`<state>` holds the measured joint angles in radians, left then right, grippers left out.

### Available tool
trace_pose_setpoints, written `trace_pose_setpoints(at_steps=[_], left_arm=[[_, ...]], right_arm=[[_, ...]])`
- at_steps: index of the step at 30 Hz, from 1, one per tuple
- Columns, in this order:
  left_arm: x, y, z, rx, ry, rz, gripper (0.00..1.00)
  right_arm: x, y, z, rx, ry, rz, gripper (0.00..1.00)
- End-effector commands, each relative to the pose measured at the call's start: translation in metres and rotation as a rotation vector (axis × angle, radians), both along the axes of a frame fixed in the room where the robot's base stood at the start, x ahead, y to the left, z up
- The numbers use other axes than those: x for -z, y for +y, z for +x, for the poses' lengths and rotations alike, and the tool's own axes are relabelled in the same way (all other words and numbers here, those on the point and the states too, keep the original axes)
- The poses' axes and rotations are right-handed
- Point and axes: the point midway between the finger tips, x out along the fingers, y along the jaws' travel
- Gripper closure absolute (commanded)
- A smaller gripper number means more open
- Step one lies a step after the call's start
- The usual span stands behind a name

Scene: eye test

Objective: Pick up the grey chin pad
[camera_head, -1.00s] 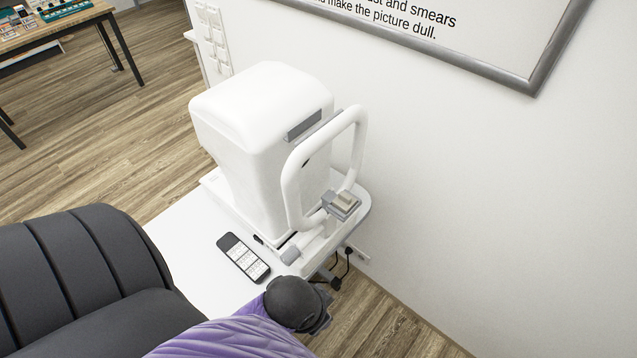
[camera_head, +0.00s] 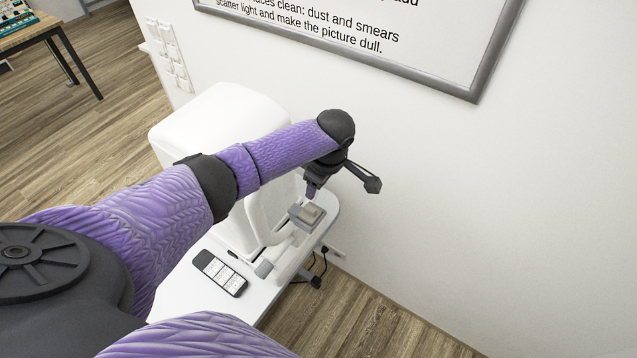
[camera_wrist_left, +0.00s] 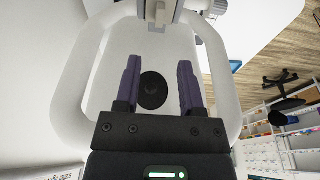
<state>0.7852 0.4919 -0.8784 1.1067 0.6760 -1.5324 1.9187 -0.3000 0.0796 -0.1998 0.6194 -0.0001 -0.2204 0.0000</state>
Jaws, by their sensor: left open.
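The grey chin pad (camera_head: 311,213) sits on its small holder at the front of the white eye-test machine (camera_head: 200,118). It shows beneath my left gripper in the head view. In the left wrist view the pad (camera_wrist_left: 158,12) is at the top edge, partly cut off, ahead of the fingertips. My left gripper (camera_head: 312,188) is just above the pad, apart from it as far as I can tell. In the left wrist view the two purple fingers (camera_wrist_left: 159,75) stand apart with nothing between them. My right gripper is not in view.
The white tube headrest frame (camera_wrist_left: 75,85) surrounds the fingers in the left wrist view. A phone (camera_head: 220,273) lies on the white table (camera_head: 178,298). A wall with a framed sign (camera_head: 470,88) stands close on the right. Cables (camera_head: 316,272) hang at the table edge.

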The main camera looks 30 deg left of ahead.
Motion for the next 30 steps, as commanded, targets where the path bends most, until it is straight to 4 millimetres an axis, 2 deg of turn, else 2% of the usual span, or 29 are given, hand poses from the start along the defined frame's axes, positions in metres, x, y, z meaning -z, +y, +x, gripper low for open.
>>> trace_pose_setpoints(at_steps=[5,15,21,29,30], left_arm=[[0.017,0.003,0.000,-0.001,-0.001,0.002,0.50],[0.071,0.012,0.001,0.003,-0.002,0.002,0.50],[0.096,0.018,0.001,0.002,0.001,-0.001,0.50],[0.097,0.019,0.002,0.003,-0.001,-0.001,0.50],[0.097,0.019,0.002,0.003,-0.001,-0.001,0.54]], right_arm=[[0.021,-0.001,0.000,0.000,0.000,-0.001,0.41],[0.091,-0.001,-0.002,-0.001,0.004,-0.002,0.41],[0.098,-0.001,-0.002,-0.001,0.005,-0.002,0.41],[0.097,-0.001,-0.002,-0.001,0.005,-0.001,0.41],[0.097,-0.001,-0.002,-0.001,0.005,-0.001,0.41]])
